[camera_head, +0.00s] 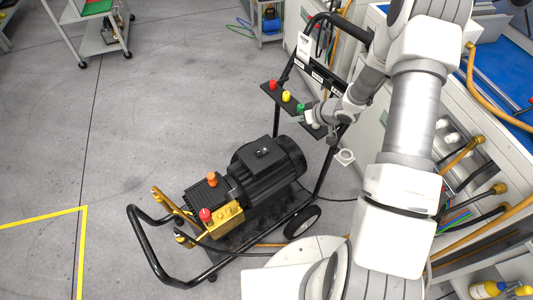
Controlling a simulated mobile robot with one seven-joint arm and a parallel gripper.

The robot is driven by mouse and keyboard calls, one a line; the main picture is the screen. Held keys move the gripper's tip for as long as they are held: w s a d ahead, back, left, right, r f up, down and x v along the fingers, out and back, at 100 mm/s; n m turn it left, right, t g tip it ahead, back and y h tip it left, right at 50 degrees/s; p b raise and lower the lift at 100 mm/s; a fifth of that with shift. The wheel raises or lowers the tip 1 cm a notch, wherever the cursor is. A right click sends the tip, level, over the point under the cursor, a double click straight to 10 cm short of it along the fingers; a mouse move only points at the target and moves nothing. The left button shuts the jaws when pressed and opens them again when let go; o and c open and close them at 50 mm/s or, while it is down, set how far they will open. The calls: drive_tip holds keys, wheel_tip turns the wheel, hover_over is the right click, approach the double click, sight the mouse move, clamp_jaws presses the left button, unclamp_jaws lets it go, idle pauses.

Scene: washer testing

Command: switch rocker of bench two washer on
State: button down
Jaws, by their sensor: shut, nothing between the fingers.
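A pressure washer with a black motor (268,163) and a brass pump (222,217) stands on a black wheeled frame. I cannot make out a rocker; the right part of the panel is hidden behind my gripper and wrist. My gripper (306,119) is shut and empty at the panel, just right of and below the green knob. Whether it touches the panel is too small to tell.
A grey-white bench (374,135) with hoses stands along the right, behind my arm. Orange hoses (482,95) hang from it. A small trolley (98,35) stands at the upper left. The grey floor (70,130) on the left is clear, with a yellow line (82,240).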

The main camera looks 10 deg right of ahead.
wheel_tip(320, 180, down, 8)
drive_tip(key=s+a+y+b, duration=0.1)
drive_tip(key=s+a+y, duration=0.1)
drive_tip(key=shift+s+a+r+g+y+b, duration=0.15)
drive_tip(key=shift+s+r+g+y+b, duration=0.15)
drive_tip(key=shift+s+g, duration=0.1)
drive_tip(key=b, duration=0.3)
approach(256, 152)
drive_tip(key=w, duration=0.1)
drive_tip(key=w+a, duration=0.1)
drive_tip(key=w, duration=0.1)
drive_tip(key=shift+a, duration=0.35)
drive_tip(key=shift+a+f+b, duration=0.25)
drive_tip(key=shift+a+f, duration=0.05)
drive_tip(key=shift+f, duration=0.25)
drive_tip(key=shift+a+f+b, duration=0.2)
drive_tip(key=shift+a+f, duration=0.15)
drive_tip(key=shift+f, duration=0.25)
drive_tip(key=shift+s+a+f, duration=0.2)
drive_tip(key=shift+a+f, duration=0.15)
drive_tip(key=shift+f, duration=0.35)
